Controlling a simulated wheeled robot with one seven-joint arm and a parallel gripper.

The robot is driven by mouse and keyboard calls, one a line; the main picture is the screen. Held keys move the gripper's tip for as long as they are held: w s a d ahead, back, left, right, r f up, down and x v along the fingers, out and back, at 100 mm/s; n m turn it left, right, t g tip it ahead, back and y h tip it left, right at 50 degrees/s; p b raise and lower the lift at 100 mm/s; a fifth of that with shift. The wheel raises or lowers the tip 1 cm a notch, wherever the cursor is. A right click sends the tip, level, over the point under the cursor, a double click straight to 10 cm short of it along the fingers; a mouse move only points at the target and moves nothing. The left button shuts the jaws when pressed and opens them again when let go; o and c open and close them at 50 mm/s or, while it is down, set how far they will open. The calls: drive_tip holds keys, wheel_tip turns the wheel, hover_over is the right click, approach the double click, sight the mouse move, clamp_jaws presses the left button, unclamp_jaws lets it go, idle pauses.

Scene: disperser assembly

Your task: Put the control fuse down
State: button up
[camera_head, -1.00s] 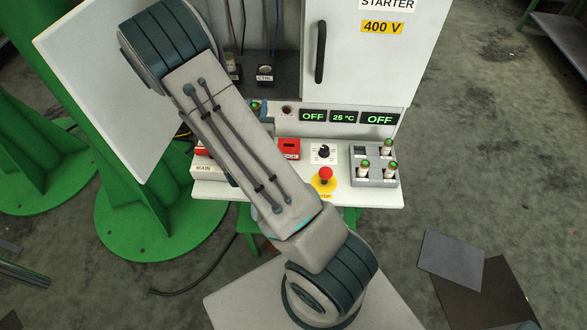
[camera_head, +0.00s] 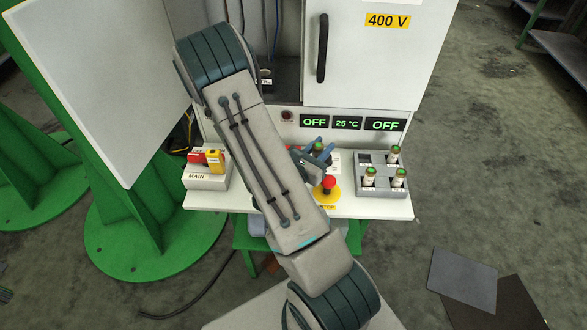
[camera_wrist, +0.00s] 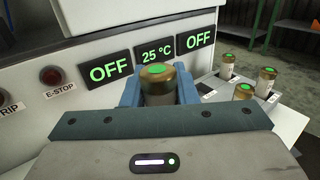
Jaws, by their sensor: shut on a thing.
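My gripper (camera_head: 318,156) is shut on a control fuse, a brass-capped cylinder with a green top. The fuse (camera_wrist: 158,88) stands roughly upright between the blue fingers in the wrist view, its lower part hidden by my gripper. In the head view its green top (camera_head: 318,147) shows above the white shelf, left of the grey fuse tray (camera_head: 382,188). The tray holds three similar fuses: one at the back right (camera_head: 394,155), one at the front left (camera_head: 370,176) and one at the front right (camera_head: 400,177). The tray's back left is empty.
A red stop button (camera_head: 329,183) on a yellow base is just in front of my gripper. The MAIN switch (camera_head: 208,176) stands at the shelf's left. The cabinet front with OFF displays (camera_head: 314,121) rises behind. The open cabinet door (camera_head: 90,70) is at left.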

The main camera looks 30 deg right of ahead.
drive_tip(key=shift+w+a+f+b, duration=0.5)
drive_tip(key=shift+f+b, duration=0.25)
drive_tip(key=shift+b, duration=2)
drive_tip(key=w+a+f, duration=0.1)
drive_tip(key=w, duration=0.1)
drive_tip(key=w+a+f, duration=0.2)
drive_tip(key=w, duration=0.1)
drive_tip(key=shift+w+a+f, duration=0.25)
drive_tip(key=shift+w+a, duration=0.05)
drive_tip(key=shift+w+a+f, duration=0.1)
drive_tip(key=shift+w+f, duration=0.05)
drive_tip(key=shift+f+b, duration=0.5)
drive_tip(key=shift+f, duration=1.4)
drive_tip(key=shift+f+b, duration=0.35)
drive_tip(key=o, duration=1)
